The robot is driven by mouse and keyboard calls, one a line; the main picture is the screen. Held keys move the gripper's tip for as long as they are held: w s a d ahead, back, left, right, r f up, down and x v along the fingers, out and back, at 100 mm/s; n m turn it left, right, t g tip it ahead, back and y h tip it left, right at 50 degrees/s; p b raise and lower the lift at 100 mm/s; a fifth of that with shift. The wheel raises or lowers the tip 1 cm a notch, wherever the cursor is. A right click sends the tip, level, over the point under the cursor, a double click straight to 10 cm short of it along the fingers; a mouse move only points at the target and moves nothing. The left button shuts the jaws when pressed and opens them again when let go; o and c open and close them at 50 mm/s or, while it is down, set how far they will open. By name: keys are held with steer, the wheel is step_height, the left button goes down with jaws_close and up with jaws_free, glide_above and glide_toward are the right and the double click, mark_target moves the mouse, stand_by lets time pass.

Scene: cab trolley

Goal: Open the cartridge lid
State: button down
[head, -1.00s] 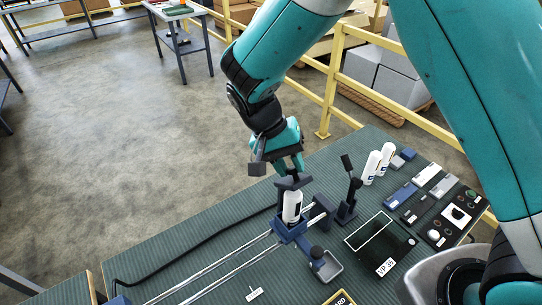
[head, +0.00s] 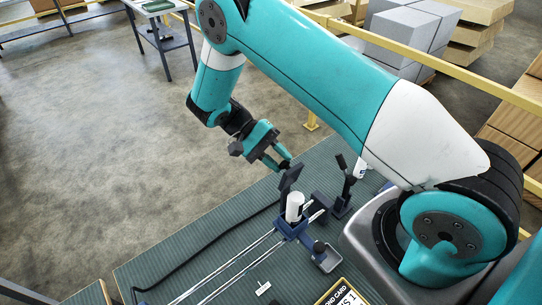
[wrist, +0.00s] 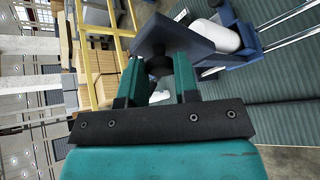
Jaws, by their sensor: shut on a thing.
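The cartridge lid is a dark flat plate (head: 290,178) that stands tilted steeply up beside a white cartridge (head: 294,207). The cartridge sits upright in a blue holder (head: 288,230) at the end of two metal rods. My gripper (head: 284,164) comes from the upper left and is shut on the lid's knob. In the wrist view my fingertips (wrist: 160,72) close around the dark round knob (wrist: 157,66) under the lid plate (wrist: 178,34). The white cartridge (wrist: 232,38) shows uncovered beyond the lid.
A black upright lever (head: 346,185) stands right of the holder. A black cable (head: 200,240) runs along the green ribbed tabletop (head: 180,255). My arm hides much of the bench's right side.

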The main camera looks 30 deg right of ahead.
steer(key=shift+w+d+f, duration=0.15)
steer(key=shift+d+f, duration=0.05)
stand_by(0.3)
steer(key=c, duration=0.8)
jaws_free()
steer(key=shift+c, duration=0.2)
steer(key=shift+r, duration=0.1)
steer(key=shift+a, duration=0.15)
